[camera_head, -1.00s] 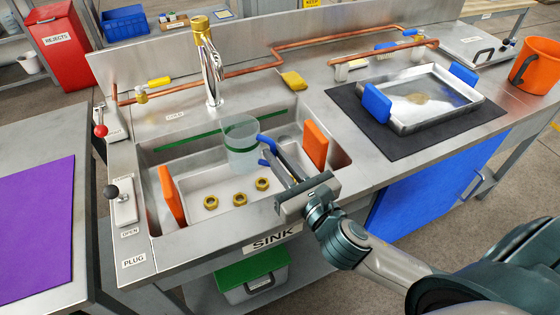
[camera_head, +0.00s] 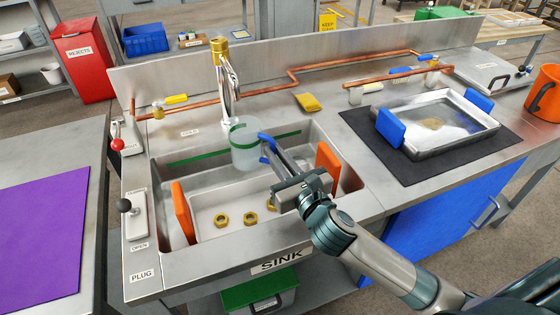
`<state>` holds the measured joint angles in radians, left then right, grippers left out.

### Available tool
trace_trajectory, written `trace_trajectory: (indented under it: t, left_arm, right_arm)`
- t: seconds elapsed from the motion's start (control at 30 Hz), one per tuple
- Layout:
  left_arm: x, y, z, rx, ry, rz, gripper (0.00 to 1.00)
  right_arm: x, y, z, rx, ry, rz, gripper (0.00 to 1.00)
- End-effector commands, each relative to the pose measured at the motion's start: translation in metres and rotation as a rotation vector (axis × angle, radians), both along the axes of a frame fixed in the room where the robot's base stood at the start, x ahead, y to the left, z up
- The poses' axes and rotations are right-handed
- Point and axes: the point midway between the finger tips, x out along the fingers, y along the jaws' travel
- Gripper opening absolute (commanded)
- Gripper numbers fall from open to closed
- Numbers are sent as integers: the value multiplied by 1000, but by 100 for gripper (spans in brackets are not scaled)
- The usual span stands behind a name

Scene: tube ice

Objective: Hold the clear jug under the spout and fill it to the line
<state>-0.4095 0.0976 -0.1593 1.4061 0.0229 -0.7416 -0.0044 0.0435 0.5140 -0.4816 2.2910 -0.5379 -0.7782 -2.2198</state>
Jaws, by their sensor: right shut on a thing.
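The clear jug (camera_head: 245,150) is a translucent cylinder with a green band, the line, near its upper part. My right gripper (camera_head: 266,148) is shut on its right side and holds it upright above the sink basin (camera_head: 204,200). The chrome spout (camera_head: 231,84) with a brass top stands behind the sink. Its outlet is just above the jug's rim; I cannot tell whether it is exactly over the opening. No stream of water is visible, and I cannot make out a water level in the jug. My left gripper is not in view.
A tray with orange handles (camera_head: 183,212) sits in the sink with brass nuts (camera_head: 221,219) in it. A red-knobbed lever (camera_head: 117,144) and a black-knobbed plug lever (camera_head: 124,205) stand at the left rim. A yellow sponge (camera_head: 308,102) lies behind the sink.

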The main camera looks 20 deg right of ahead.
Motion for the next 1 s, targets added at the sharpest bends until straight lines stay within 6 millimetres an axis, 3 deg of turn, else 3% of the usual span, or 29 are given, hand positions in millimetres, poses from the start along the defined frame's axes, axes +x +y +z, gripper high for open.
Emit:
trace_trajectory:
  t: [0.6,1.0]
  left_arm:
    - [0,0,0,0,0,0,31]
    - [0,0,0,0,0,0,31]
  right_arm:
    - [49,0,0,-1,0,0,0]
    - [57,0,0,-1,0,1,0]
